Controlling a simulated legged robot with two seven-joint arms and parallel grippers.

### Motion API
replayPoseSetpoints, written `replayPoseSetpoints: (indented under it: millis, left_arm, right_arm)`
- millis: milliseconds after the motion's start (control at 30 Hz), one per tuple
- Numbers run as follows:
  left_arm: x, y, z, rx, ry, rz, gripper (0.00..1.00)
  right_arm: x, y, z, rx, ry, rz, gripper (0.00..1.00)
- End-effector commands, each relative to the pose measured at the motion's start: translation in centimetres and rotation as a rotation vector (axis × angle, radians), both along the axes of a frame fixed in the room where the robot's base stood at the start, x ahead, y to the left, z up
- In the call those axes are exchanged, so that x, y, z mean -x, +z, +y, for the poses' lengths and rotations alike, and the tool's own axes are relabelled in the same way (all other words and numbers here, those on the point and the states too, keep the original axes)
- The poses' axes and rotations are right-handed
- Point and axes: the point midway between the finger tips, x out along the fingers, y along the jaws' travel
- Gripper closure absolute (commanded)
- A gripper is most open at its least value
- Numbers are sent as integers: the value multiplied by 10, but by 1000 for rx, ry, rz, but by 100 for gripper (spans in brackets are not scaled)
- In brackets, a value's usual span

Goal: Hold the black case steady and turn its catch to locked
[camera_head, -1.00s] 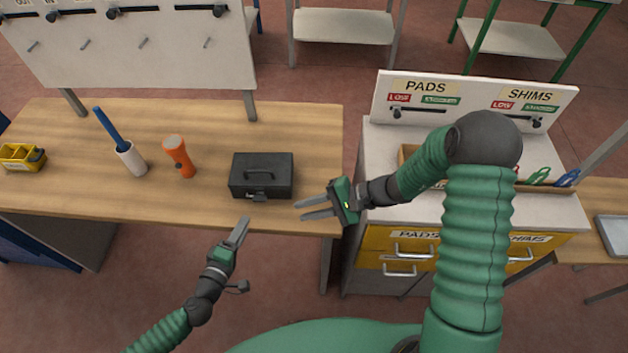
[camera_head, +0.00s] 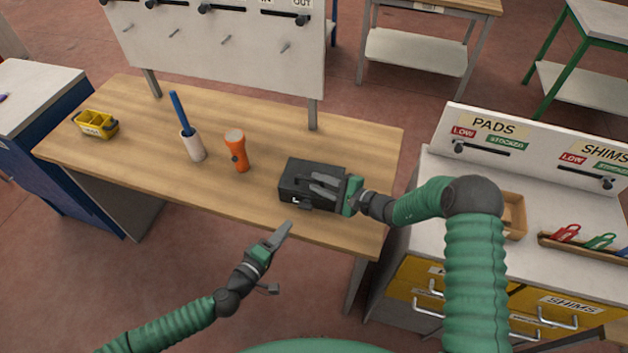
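The black case (camera_head: 294,180) stands upright and closed near the front right of the wooden bench. Its small metal catch (camera_head: 298,202) is on the front face; its setting is too small to read. My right gripper (camera_head: 312,184) reaches in from the right, its two fingers over the top of the case. They cover the handle, so I cannot tell whether they hold it. My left gripper (camera_head: 286,227) is in front of the bench edge, below the case in the picture and apart from it. Its fingers are seen edge-on, so their opening is unclear.
On the bench (camera_head: 130,160), an orange flashlight (camera_head: 237,150), a white holder with a blue-handled tool (camera_head: 191,143) and a yellow caddy (camera_head: 97,124) stand left of the case. A drawer cabinet (camera_head: 450,200) stands at the right. The bench's front left is clear.

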Motion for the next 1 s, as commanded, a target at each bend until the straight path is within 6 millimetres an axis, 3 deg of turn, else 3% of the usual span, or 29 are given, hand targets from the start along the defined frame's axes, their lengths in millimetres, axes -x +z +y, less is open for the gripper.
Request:
replayPoseSetpoints:
  millis: [133, 433, 633, 1000]
  left_arm:
    - [0, 0, 0, 0, 0, 0, 64]
    - [0, 0, 0, 0, 0, 0, 64]
    - [0, 0, 0, 0, 0, 0, 64]
    - [0, 0, 0, 0, 0, 0, 64]
  right_arm:
    - [-10, -4, 15, 0, 1, 0, 77]
    - [-13, -5, 19, 1, -1, 0, 77]
    - [-13, -5, 18, 1, 0, 1, 100]
    - [-13, -5, 18, 2, 0, 0, 100]
